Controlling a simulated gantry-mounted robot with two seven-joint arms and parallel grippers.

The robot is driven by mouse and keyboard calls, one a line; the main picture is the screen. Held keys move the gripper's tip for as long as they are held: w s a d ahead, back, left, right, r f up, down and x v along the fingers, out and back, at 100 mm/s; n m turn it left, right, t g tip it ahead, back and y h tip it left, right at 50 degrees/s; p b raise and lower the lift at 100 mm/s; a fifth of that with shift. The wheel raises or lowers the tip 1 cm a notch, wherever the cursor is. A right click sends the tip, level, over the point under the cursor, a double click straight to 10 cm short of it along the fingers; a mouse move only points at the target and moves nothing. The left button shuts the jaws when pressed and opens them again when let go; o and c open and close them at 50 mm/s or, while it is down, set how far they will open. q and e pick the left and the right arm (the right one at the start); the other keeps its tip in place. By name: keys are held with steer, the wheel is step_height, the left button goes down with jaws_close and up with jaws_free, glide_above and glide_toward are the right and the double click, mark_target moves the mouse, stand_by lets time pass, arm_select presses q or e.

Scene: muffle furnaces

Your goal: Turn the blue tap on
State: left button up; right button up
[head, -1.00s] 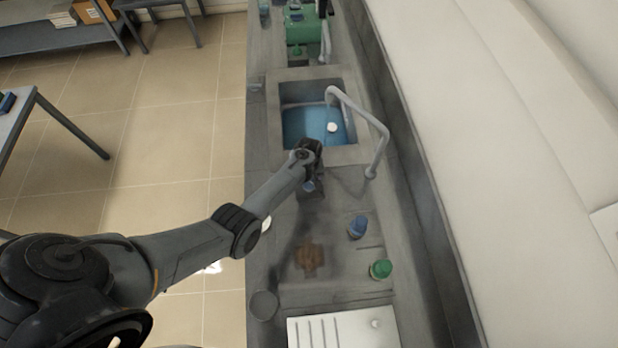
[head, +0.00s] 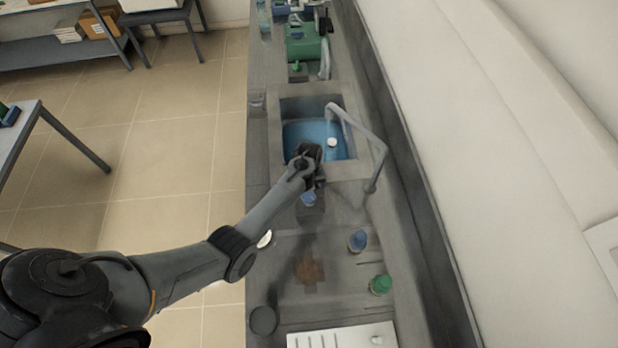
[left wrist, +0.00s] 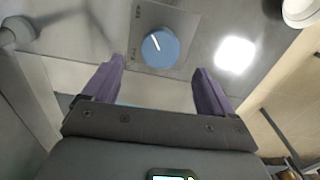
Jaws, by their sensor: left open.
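The blue tap is a round blue knob (head: 308,199) with a white pointer line. It sits on a grey square plate on the counter just in front of the sink. In the left wrist view the blue knob (left wrist: 160,47) is just beyond the fingertips, roughly centred between them, its line tilted slightly left of upright. My left gripper (head: 314,178) is by the sink's near edge, close to the knob. In the left wrist view its two purple fingers (left wrist: 158,70) are spread and empty. Labels on the plate are too small to read. My right gripper is not in view.
The sink (head: 284,104) has a blue interior and a bent grey spout (head: 380,152) on its right. A green machine (head: 303,45) stands beyond the sink.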

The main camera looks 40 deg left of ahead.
mark_target(309, 195)
arm_select(q)
steer(key=shift+r, duration=2.45)
